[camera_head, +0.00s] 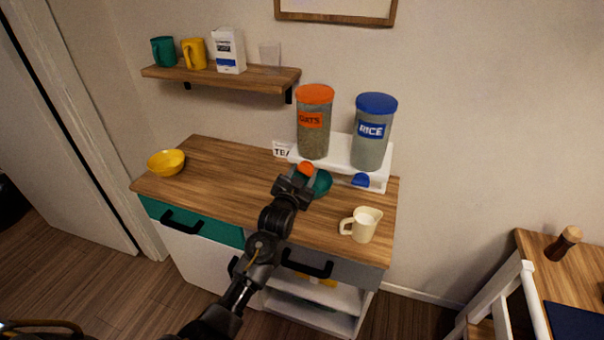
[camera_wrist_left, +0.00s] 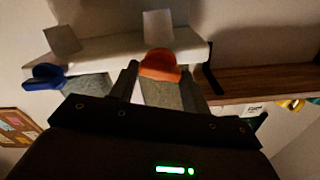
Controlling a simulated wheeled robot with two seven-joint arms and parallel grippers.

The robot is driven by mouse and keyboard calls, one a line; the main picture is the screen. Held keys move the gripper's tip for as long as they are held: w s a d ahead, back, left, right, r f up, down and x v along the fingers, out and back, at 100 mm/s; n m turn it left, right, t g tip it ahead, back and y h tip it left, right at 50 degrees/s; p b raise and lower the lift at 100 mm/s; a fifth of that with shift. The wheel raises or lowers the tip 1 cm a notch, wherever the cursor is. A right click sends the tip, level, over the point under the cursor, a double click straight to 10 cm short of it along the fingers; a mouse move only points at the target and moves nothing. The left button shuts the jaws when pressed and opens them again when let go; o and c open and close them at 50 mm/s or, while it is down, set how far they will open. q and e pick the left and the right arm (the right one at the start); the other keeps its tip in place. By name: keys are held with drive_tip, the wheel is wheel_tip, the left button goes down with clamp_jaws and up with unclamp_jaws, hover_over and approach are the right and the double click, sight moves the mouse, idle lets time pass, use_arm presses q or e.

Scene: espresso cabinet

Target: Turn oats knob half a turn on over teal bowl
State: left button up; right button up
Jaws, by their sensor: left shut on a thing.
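The oats dispenser (camera_head: 314,138), a clear canister with an orange lid, stands on a white raised stand on the cabinet. Its orange oats knob (camera_head: 306,168) is at the stand's front. My left gripper (camera_head: 297,177) is shut on this knob; in the left wrist view the orange knob (camera_wrist_left: 160,65) sits between the two dark fingers. The teal bowl (camera_head: 323,185) is below the oats dispenser, partly hidden behind my gripper; its contents cannot be made out. My right gripper is not in view.
The rice dispenser (camera_head: 372,140) with its blue knob (camera_head: 361,180) stands to the right. A cream jug (camera_head: 362,224) is near the front right, and a yellow bowl (camera_head: 166,162) at the left. A shelf (camera_head: 220,78) hangs above. The left countertop is mostly clear.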

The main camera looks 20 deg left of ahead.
use_arm(q)
drive_tip(key=m+p, duration=0.2)
drive_tip(key=m, duration=0.5)
drive_tip(key=m+p, duration=0.1)
drive_tip(key=m, duration=0.3)
drive_tip(key=shift+m+p, duration=0.35)
drive_tip(key=shift+m, duration=0.05)
drive_tip(key=shift+m+p, duration=0.45)
drive_tip(key=shift+m, duration=1.05)
drive_tip(key=shift+d, duration=0.1)
drive_tip(key=o, duration=1)
drive_tip(key=shift+f, duration=0.1)
